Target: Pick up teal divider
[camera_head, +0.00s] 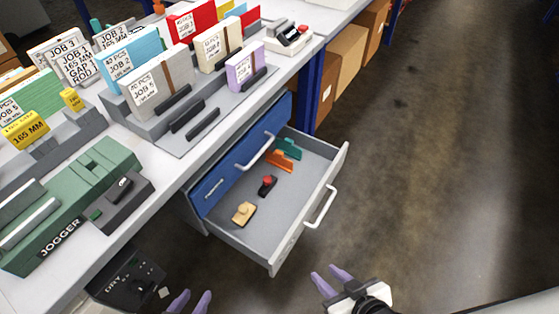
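The teal divider (289,147) lies in the far end of the open drawer (303,191), just behind an orange divider (279,160). It is small in view and partly covered by the orange piece. My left gripper (189,300) is at the bottom edge, left of the drawer, with its two purple fingertips apart and nothing seen between them. My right gripper (332,275) is in front of the drawer, below its handle, with purple fingers a little apart and nothing seen between them. Both grippers are outside the drawer, away from the teal divider.
A black-and-red item (267,186) and a tan item (243,213) also lie in the drawer. The drawer's front handle (320,207) sticks out. The workbench (190,160) above holds job cards and a green jogger (70,205). The floor at right is clear.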

